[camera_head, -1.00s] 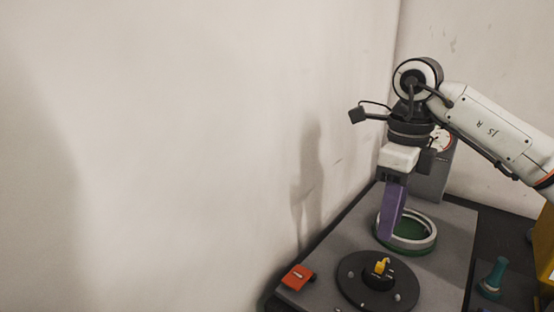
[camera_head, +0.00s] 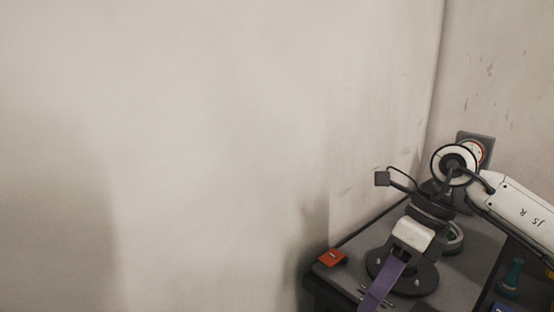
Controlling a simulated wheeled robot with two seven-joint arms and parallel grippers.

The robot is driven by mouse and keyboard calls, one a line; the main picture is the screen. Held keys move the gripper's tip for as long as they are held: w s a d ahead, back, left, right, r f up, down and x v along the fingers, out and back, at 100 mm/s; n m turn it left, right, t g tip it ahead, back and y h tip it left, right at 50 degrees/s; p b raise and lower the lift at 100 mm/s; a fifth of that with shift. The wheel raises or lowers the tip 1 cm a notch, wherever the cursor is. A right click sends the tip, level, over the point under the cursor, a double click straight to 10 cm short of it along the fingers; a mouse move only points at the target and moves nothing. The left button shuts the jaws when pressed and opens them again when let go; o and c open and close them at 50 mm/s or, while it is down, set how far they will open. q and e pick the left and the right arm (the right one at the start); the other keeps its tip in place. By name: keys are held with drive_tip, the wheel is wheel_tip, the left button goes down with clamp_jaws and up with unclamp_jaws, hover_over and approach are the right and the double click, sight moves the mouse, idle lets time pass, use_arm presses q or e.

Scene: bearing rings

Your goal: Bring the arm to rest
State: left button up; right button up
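My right arm, white and marked R, comes in from the right over a grey bench (camera_head: 474,262). My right gripper (camera_head: 378,296) has purple fingers pointing down towards the near part of the bench. Only one purple face shows clearly, so its opening cannot be told. I see nothing between the fingers. A grey ring with a green base (camera_head: 455,238) stands behind the wrist and is partly hidden. A round dark plate (camera_head: 426,280) lies beside the gripper, its middle covered by it. My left gripper is out of view.
A teal object (camera_head: 511,277) stands at the right. A dial gauge (camera_head: 475,150) is behind the arm. Open air lies left of the arm before the wall.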

drive_tip(key=s+a+r+m+g+y, duration=0.1)
drive_tip(key=s+a+m+y, duration=0.15)
drive_tip(key=a+y, duration=0.55)
drive_tip(key=s+a+r+m+g+y, duration=0.15)
drive_tip(key=s+a+y, duration=0.3)
drive_tip(key=a, duration=0.75)
drive_tip(key=w+d+f+m+t+p, duration=0.1)
drive_tip(key=w+d+f+m+t, duration=0.2)
drive_tip(key=m+t, duration=0.65)
drive_tip(key=w+d+f+m+t, duration=0.15)
drive_tip(key=w+m+t, duration=0.25)
drive_tip(key=m+t, duration=0.55)
drive_tip(key=d+f+m+t+h, duration=0.1)
drive_tip(key=d+f+m+h, duration=0.65)
drive_tip(key=f+m, duration=0.3)
drive_tip(key=s+d+f+m+g+h, duration=0.3)
drive_tip(key=s+f+m+g, duration=0.1)
drive_tip(key=s+f, duration=0.5)
drive_tip(key=s+d+f+m+g+h, duration=0.3)
drive_tip(key=s+f+m, duration=0.3)
drive_tip(key=s+f, duration=0.3)
wheel_tip(320, 180, down, 3)
drive_tip(key=shift+s+d+f+g+h+p, duration=0.1)
drive_tip(key=shift+s+d+g+h+p, duration=0.2)
drive_tip(key=shift+d+h, duration=0.3)
drive_tip(key=shift+w, duration=0.1)
